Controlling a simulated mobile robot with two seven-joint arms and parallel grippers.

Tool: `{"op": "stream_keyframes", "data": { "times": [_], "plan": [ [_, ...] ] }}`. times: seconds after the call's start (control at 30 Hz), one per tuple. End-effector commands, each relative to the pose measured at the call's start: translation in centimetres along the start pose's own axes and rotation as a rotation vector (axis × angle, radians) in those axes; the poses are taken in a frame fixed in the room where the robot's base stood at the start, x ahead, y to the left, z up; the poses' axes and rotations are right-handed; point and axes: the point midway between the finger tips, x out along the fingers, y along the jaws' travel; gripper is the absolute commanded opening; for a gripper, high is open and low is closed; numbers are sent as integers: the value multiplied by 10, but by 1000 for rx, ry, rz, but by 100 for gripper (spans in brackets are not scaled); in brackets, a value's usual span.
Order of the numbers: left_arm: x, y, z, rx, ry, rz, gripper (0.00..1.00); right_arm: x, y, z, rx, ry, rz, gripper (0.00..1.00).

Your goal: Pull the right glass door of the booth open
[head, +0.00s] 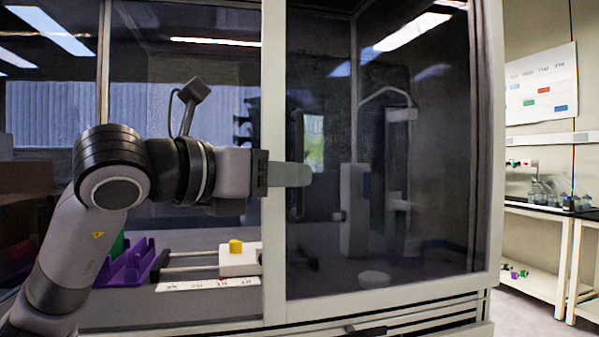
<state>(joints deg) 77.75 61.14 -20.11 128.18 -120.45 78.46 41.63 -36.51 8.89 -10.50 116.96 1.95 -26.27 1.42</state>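The right glass door (430,230) of the booth is a dark, reflective pane in a pale frame, and it looks closed. A dark vertical handle (296,208) stands near its left edge. My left gripper (300,175) reaches in from the left across the pale middle post, its grey fingers at mid-height of the handle. The fingers overlap the handle in the picture and hide its middle. They show edge-on, so I cannot tell whether they are apart or closed, or whether they touch the handle. My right gripper is not in view.
Behind the left part of the booth front are a purple rack (128,265) and a white block with a yellow cap (235,246). A white side table (545,212) with small glassware stands at the far right. Floor (520,310) shows clear right of the booth.

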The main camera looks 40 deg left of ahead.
Motion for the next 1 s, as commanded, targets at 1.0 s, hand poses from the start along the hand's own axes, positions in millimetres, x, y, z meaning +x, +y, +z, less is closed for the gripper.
{"op": "stream_keyframes", "data": {
  "times": [1.0],
  "plan": [
    [53,26,22,14,-64,110,29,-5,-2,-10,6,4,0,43]
  ]
}}
